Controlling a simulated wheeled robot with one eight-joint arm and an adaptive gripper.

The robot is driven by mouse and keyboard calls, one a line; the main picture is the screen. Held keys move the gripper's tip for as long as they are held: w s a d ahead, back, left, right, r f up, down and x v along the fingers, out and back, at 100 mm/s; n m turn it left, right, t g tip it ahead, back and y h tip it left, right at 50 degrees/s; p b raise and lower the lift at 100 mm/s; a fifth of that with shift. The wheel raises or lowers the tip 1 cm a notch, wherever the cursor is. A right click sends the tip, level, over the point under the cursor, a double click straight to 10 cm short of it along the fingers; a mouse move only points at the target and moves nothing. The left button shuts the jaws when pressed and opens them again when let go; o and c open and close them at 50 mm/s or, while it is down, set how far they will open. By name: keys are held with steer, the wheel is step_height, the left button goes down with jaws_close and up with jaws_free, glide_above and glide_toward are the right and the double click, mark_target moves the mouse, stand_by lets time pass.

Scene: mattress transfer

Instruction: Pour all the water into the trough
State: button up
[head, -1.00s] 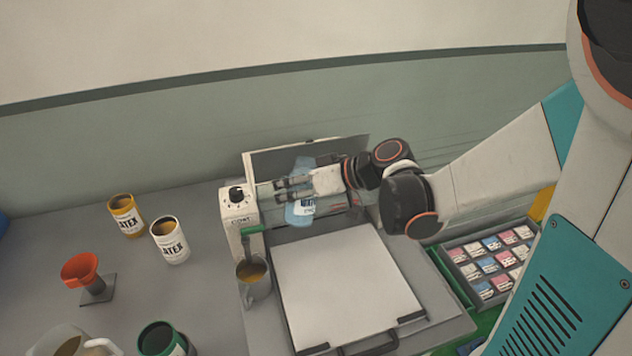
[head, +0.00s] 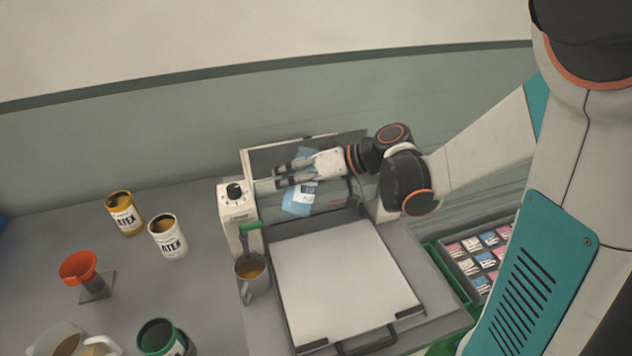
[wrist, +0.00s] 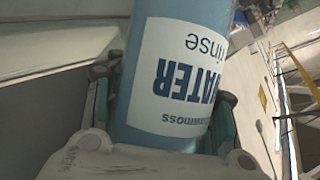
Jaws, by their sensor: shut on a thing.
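My gripper (head: 296,174) is shut on a blue water bottle (head: 299,201) with a white label. In the wrist view the bottle (wrist: 178,70) fills the middle between the fingers, and its "WATER rinse" label reads upside down. In the head view the bottle is tilted over the back of the machine. The trough (head: 335,195) seems to be the recess at the machine's back, below the bottle; the gripper and bottle partly cover it. The bottle's mouth and any flowing water cannot be made out.
A white flat board (head: 345,275) lies in front of the recess. A tray of small packets (head: 478,250) is at right.

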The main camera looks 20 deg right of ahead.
steer(key=shift+r+m+g+y, duration=0.3)
steer(key=shift+r+m, duration=0.2)
steer(key=shift+r, duration=0.05)
stand_by(0.4)
steer(key=shift+s+a+f+m+g+y+b, duration=0.2)
steer(key=shift+f+m+g+y+b, duration=0.15)
steer(key=shift+m, duration=0.2)
steer(key=shift+s+a+f+m+g+y+b, duration=0.1)
steer(key=shift+s+f+m+g+y+b, duration=0.1)
steer(key=shift+m+y+b, duration=0.3)
stand_by(1.4)
steer(key=shift+a+r+m+g+y, duration=0.1)
steer(key=shift+r+m+g+y, duration=0.15)
steer(key=shift+m, duration=0.4)
stand_by(1.2)
steer(key=shift+w+d+f+m+y+b, duration=0.3)
steer(key=shift+m+y+b, duration=0.25)
steer(key=shift+b, duration=0.5)
stand_by(1.7)
